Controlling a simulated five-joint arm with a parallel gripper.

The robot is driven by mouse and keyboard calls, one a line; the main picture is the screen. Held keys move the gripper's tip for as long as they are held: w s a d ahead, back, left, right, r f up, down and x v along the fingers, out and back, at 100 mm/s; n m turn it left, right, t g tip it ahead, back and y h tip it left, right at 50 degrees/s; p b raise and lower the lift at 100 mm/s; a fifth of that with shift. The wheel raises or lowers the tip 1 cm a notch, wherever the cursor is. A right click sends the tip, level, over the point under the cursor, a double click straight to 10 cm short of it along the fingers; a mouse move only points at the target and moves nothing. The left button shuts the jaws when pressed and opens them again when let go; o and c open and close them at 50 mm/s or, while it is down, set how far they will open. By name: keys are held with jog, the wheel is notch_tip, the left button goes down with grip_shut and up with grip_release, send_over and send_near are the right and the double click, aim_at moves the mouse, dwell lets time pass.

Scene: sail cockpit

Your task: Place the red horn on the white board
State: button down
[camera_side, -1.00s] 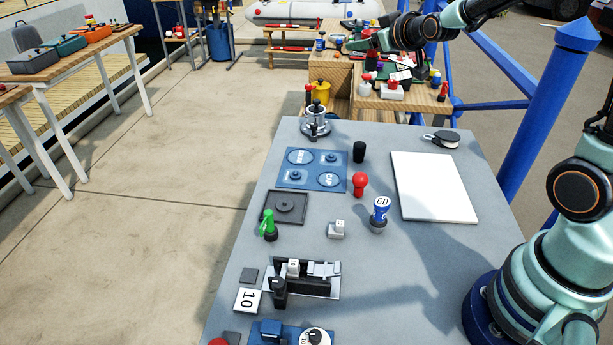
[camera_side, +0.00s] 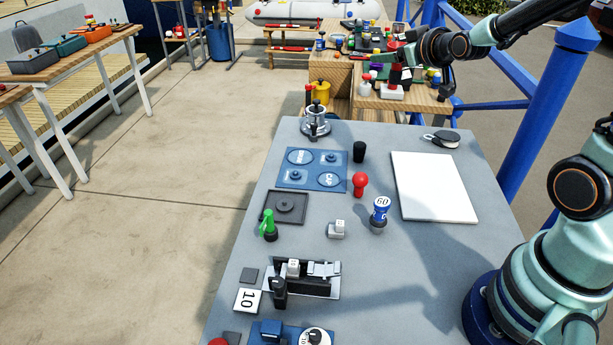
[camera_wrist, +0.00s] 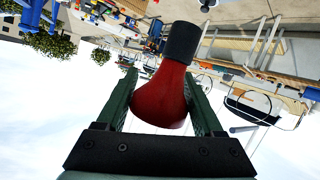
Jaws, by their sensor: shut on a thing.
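The red horn (camera_wrist: 160,100), a flared red body with a black end, is held between the green fingers of my gripper (camera_wrist: 160,80) in the wrist view. My gripper is shut on it. In the side view my gripper is high at the top, beyond the far edge of the grey table, and is small against the clutter behind. The horn is hard to make out there. The white board (camera_side: 433,187) lies flat and bare on the right part of the grey table, well apart from my gripper.
A black pulley block (camera_side: 441,139) lies behind the board. A blue stamp (camera_side: 379,213), a red knob (camera_side: 360,183) and a black cylinder (camera_side: 359,151) stand left of it. A blue panel (camera_side: 312,169) lies further left. A blue post (camera_side: 550,110) rises beyond the table's right side.

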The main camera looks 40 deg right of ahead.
jog(key=s+d+f+m+h, duration=0.2)
jog(key=d+f, duration=0.1)
jog(key=d, duration=0.5)
jog(key=shift+g, duration=0.4)
jog(key=shift+w+f, duration=0.1)
jog(key=shift+f, duration=9.75)
jog(key=shift+f, duration=0.15)
grip_release()
jog(key=shift+s+a+r, duration=0.15)
jog(key=shift+s+r, duration=0.05)
jog(key=shift+r, duration=0.05)
jog(key=shift+v, duration=3.5)
jog(key=shift+a, duration=0.1)
